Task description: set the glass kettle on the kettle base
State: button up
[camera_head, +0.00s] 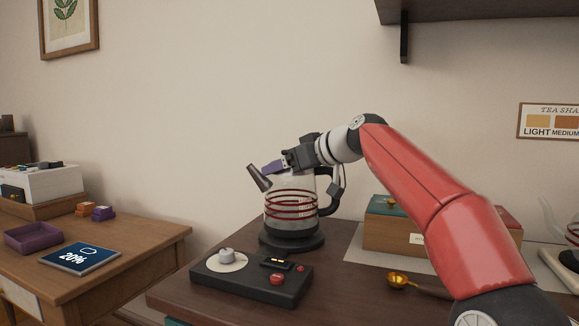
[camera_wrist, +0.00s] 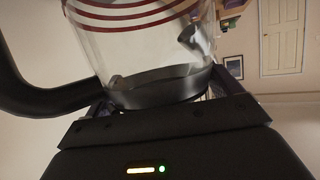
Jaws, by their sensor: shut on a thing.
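The glass kettle (camera_head: 290,206) has red rings, a dark bottom, a dark spout at its left and a black handle at its right. It stands upright over the round black kettle base (camera_head: 316,243), with no clear gap between them; I cannot tell if it is fully seated. My gripper (camera_head: 287,163) is shut on the kettle's top from above. In the wrist view, the kettle (camera_wrist: 150,50) fills the upper middle, with its dark collar at my gripper (camera_wrist: 162,102). The kettle base is not visible there.
A black control panel (camera_head: 240,287) with a knob and red button lies in front of the base. A wooden box (camera_head: 390,232) stands right, with a brass scoop (camera_head: 400,280) before it. A side table (camera_head: 140,245) is at left, and a shelf (camera_head: 470,10) hangs above right.

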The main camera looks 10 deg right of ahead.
jog(key=shift+f+b, duration=0.45)
jog(key=shift+b, duration=0.1)
jog(key=o, duration=1.8)
jog(key=shift+c, duration=0.2)
jog(key=shift+f, duration=0.1)
jog(key=b+v, duration=0.3)
jog(key=v, duration=0.8)
jog(key=shift+s, duration=0.1)
